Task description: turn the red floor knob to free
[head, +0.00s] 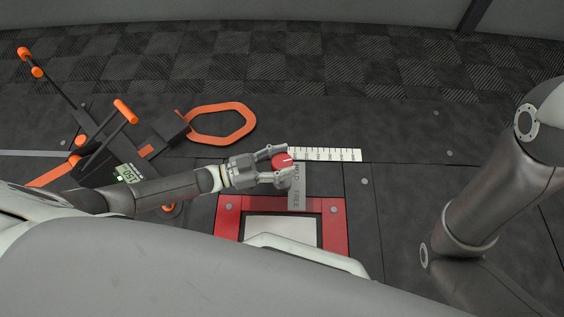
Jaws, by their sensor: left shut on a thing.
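The red floor knob (281,161) is a small round knob with a white pointer line, in the middle of the head view. A grey label plate (298,187) marked with "FREE" and another word lies just right of and below it. My left gripper (279,165) reaches in from the left and is shut on the red knob, one finger on its far side and one on its near side. The white line points right, towards the white scale. My right arm shows at the right, but its gripper is not in view.
A white ruled scale (325,154) runs right from the knob. A red frame (336,235) around a pale plate lies below it. An orange loop (222,123) and a dark device with orange handles (125,111) lie at the left. Dark floor panels at the right are clear.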

